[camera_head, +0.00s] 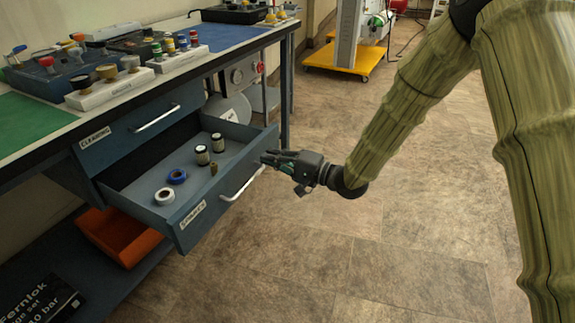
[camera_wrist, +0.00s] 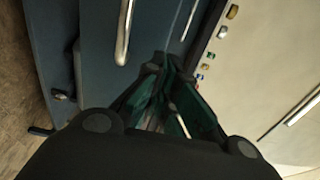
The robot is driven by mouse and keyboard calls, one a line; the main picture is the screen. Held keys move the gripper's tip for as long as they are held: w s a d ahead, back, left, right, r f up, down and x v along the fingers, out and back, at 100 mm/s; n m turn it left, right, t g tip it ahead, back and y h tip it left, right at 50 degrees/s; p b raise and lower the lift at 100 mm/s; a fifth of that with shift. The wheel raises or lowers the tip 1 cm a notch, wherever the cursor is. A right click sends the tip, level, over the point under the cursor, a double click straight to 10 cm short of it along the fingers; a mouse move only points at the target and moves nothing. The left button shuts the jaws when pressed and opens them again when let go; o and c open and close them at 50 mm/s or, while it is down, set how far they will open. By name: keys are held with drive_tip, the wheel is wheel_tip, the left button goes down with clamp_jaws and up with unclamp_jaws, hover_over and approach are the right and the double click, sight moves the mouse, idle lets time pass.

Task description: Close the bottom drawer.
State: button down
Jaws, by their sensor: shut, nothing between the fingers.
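The bottom drawer (camera_head: 195,222) is blue, pulled out, with a pale label and a silver bar handle (camera_head: 242,184) on its front. Inside lie a white roll (camera_head: 164,197), a blue roll (camera_head: 177,176) and small dark jars (camera_head: 202,155). The top drawer (camera_head: 140,125), labelled CLEANING, is shut above it. My gripper (camera_head: 268,158) is shut and empty at the right end of the bottom drawer's front, close to the handle's upper end. I cannot tell whether it touches. In the wrist view its fingers (camera_wrist: 165,70) point toward blue drawer fronts with a bar handle (camera_wrist: 123,30).
The bench top (camera_head: 215,42) holds stands with coloured knobs and fittings. An orange bin (camera_head: 118,236) sits on the lower shelf (camera_head: 50,255) under the drawer. A yellow wheeled base (camera_head: 345,57) stands at the back. The tiled floor (camera_head: 400,250) right of the drawer is clear.

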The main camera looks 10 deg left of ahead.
sight(252, 150)
drive_tip(key=shift+b+x, duration=0.5)
drive_tip(key=shift+x, duration=1.4)
drive_tip(key=shift+w+a, duration=0.1)
